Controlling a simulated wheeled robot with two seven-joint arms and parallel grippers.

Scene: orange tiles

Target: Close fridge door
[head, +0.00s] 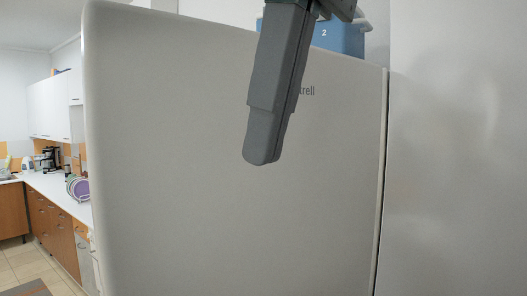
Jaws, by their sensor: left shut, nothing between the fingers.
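The fridge door (200,200) fills the middle of the head view as a large off-white panel with a rounded top left corner. Its outer face is toward me, with part of a dark brand name at its upper right. Its top edge slopes down to the right, and a thin dark gap runs along its right edge. I cannot tell how far it stands open. My left gripper (262,161) hangs down from the top in front of the door face, shut and empty. Whether it touches the door is unclear. My right gripper is not in view.
A smooth white panel (460,150) stands right of the door. A blue box (342,38) marked 2 sits above and behind the door's top edge. At the far left are a counter (50,188), a dish rack with plates (78,187), a coffee maker (50,158) and open tiled floor.

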